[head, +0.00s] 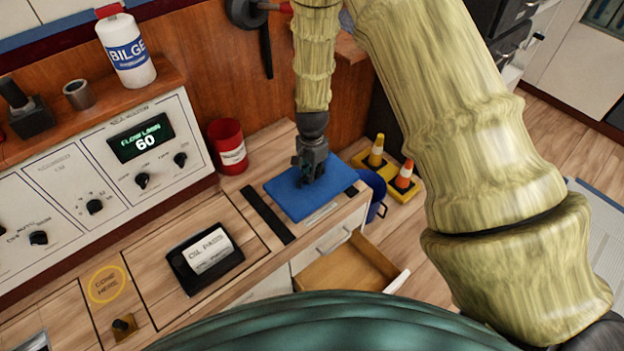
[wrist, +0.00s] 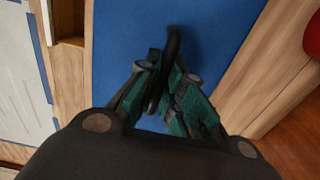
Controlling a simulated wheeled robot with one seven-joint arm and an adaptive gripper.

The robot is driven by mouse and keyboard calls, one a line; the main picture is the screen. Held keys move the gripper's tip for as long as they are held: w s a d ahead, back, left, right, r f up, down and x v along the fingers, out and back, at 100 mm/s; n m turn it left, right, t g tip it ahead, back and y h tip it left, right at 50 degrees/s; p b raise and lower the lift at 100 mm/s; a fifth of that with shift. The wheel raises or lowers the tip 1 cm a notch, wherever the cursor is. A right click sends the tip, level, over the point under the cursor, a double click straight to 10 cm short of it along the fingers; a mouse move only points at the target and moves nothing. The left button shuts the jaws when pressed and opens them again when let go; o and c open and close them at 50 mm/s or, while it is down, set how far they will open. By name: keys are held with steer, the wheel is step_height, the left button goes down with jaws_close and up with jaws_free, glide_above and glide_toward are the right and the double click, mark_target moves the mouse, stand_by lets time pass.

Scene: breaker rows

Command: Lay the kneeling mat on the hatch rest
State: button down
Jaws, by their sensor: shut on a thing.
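The blue kneeling mat (head: 285,198) is at the right end of the wooden counter, beside a long black strip (head: 266,215). A shorter dark strip shows at its right edge. My gripper (head: 307,180) points down over the mat. In the wrist view the fingers (wrist: 168,88) are closed around a dark upright loop or handle on the mat (wrist: 125,35). I cannot tell whether the mat rests on the counter or hangs just above it. A small pale label (head: 320,214) lies in front of the mat. The hatch rest is not clearly marked; the strips may belong to it.
A red can (head: 228,150) stands behind left of the mat. A drawer (head: 350,268) hangs open below the counter. A blue bucket (head: 377,195) and a yellow base with cones (head: 403,178) are to the right.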

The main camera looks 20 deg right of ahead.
steer(key=shift+f, duration=1.7)
steer(key=shift+f, duration=0.15)
steer(key=c, duration=1.5)
jaws_free()
steer(key=shift+c, duration=0.2)
